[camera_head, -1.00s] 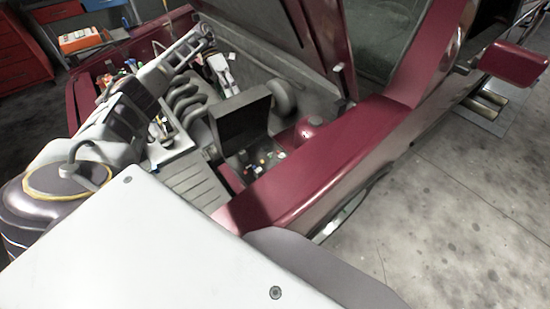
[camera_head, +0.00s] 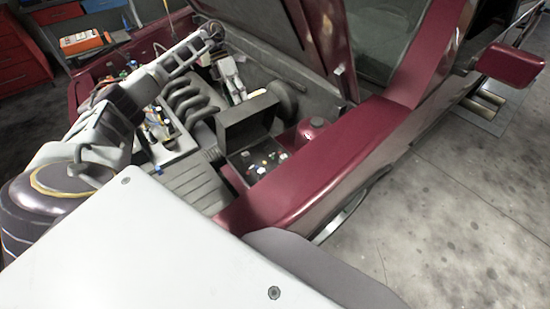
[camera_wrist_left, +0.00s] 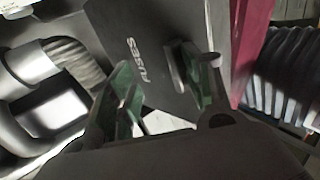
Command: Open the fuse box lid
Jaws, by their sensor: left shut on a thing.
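The fuse box (camera_head: 258,158) sits in the engine bay, with coloured fuses showing inside. Its dark lid (camera_head: 246,124) stands raised on the far side of the open box, inner face toward the head camera. In the left wrist view the lid's outer face (camera_wrist_left: 150,45) carries the word FUSES. My left gripper (camera_head: 254,95) is at the lid's upper edge, partly hidden behind it. In the left wrist view the green-padded fingers (camera_wrist_left: 166,88) are shut on the lid; the exact contact is hard to see. My right gripper is out of view.
Curved black engine pipes (camera_head: 188,104) lie left of the fuse box. The red fender (camera_head: 310,165) runs along its near right side. A red-based round part (camera_head: 310,128) stands to its right. The raised hood (camera_head: 300,40) hangs above the bay.

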